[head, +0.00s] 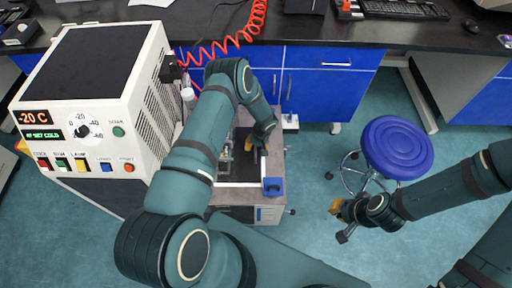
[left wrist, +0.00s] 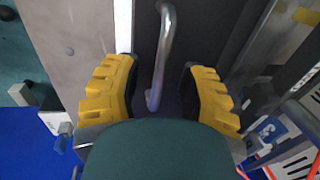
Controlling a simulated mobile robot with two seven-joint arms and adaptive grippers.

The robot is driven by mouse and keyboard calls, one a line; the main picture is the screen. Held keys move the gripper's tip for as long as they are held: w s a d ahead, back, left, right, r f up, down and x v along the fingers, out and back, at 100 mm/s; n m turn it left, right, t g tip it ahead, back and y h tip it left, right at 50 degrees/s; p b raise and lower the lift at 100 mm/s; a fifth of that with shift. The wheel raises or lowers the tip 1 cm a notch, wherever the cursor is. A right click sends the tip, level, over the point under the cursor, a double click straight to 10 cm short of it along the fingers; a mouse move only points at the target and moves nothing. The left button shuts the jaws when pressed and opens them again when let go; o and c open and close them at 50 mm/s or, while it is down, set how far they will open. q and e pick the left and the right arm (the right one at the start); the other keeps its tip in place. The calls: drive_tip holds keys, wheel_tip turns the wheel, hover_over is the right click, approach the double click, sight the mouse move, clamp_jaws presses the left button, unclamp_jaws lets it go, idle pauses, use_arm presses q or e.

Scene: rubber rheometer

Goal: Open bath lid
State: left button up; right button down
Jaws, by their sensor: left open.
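The bath (head: 237,197) is a grey metal box below my left arm, right of the white cooling unit. Its dark lid (left wrist: 205,30) fills the upper middle of the left wrist view, with a bent metal bar handle (left wrist: 165,45) on it. My left gripper (head: 260,148) is over the bath. In the left wrist view its yellow-padded fingers (left wrist: 157,85) are open, one on each side of the handle, with visible gaps. The palm hides the handle's near surroundings. My right gripper (head: 340,216) hangs beside the blue stool, away from the bath; its opening is unclear.
The white cooling unit (head: 95,100) with a -20 C display stands close left of the bath. A blue round stool (head: 397,146) stands to the right. A dark bench with blue cabinets (head: 330,80) and a red coiled hose (head: 228,42) lies behind.

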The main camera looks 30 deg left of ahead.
use_arm(q)
clamp_jaws()
use_arm(e)
drive_tip(key=shift+s, duration=0.1)
idle(0.3)
